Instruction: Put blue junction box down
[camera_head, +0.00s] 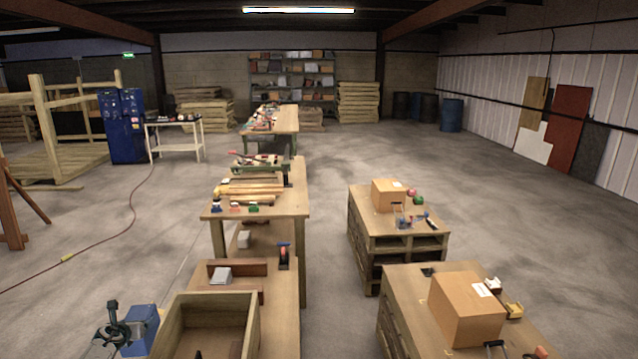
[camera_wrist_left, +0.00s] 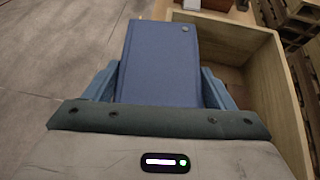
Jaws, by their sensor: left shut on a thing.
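The blue junction box (camera_head: 143,328) is at the lower left of the head view, just left of the open wooden crate (camera_head: 250,325). My left gripper (camera_head: 118,332) is dark and stands at the box's left side. In the left wrist view, the junction box (camera_wrist_left: 160,55) is a flat blue block between the two blue fingers of my left gripper (camera_wrist_left: 160,88), which is shut on it. The wooden crate (camera_wrist_left: 270,70) lies right behind and beside the box there. I cannot tell whether the box touches the crate's wall. My right gripper is not in view.
The crate stands on a wooden table (camera_head: 287,318), with a grey block (camera_head: 221,276) and a brown board behind it. Cardboard boxes (camera_head: 468,308) sit on benches to the right. Open concrete floor lies left of the table and between the bench rows.

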